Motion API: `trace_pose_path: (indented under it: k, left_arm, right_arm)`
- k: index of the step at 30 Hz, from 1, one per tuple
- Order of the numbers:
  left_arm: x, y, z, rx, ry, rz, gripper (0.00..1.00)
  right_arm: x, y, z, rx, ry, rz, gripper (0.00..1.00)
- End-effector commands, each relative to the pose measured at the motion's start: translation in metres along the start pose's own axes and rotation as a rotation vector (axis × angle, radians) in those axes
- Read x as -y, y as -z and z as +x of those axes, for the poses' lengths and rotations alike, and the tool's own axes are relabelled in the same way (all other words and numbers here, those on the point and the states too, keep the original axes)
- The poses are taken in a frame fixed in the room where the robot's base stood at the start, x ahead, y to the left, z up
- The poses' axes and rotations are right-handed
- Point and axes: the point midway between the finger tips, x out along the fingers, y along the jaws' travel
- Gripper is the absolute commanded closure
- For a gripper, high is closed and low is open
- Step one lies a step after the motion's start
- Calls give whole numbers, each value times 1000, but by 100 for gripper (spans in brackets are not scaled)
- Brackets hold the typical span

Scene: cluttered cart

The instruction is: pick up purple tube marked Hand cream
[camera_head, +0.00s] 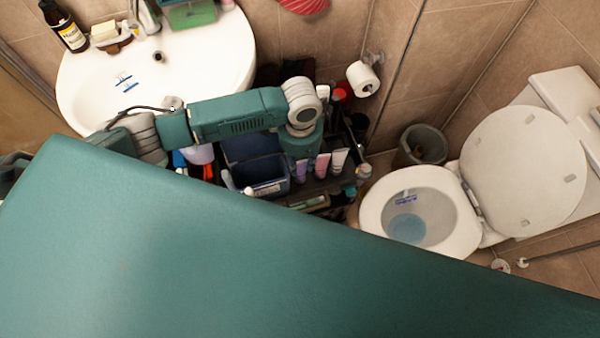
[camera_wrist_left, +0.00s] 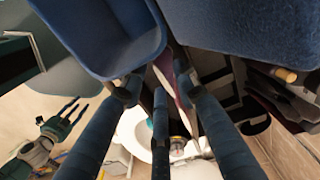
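The purple tube (camera_head: 300,171) stands among tubes on the dark cart, right of a blue bin. Its print is too small to read. My left gripper (camera_head: 300,147) is above and behind it, pointing down; its fingers are mostly hidden in the head view. In the left wrist view my left gripper's dark fingers (camera_wrist_left: 160,94) are spread. A purple tube-like surface (camera_wrist_left: 184,92) shows near the right fingertip; I cannot tell whether they touch. My right gripper (camera_wrist_left: 73,110) shows far off in the left wrist view, fingers apart and empty.
The blue bin (camera_head: 265,188) is beside the tube and also fills the top of the wrist view (camera_wrist_left: 95,40). A pink tube (camera_head: 322,165) and a white tube (camera_head: 340,161) stand just right. The sink (camera_head: 215,55) and toilet (camera_head: 375,215) flank the cart.

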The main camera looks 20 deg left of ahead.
Motion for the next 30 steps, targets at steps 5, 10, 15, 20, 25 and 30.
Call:
trace_pose_path:
  k: [5, 10, 15, 20, 25, 30]
  left_arm:
    - [0, 0, 5, 0, 0, 1, 70]
    - [0, 0, 4, 0, 0, 1, 82]
    - [0, 0, 4, 0, 0, 1, 100]
    - [0, 0, 4, -1, 0, 1, 100]
    - [0, 1, 2, -2, 1, 1, 100]
    - [0, 1, -12, -3, 1, 1, 100]
  right_arm:
    - [0, -1, 0, 1, 0, 0, 60]
    - [0, 0, 0, 1, 0, 0, 60]
    - [0, 0, 0, 1, 0, 0, 60]
    - [0, 0, 0, 1, 0, 0, 60]
    - [0, 0, 0, 1, 0, 0, 60]
    - [0, 0, -1, 0, 0, 0, 60]
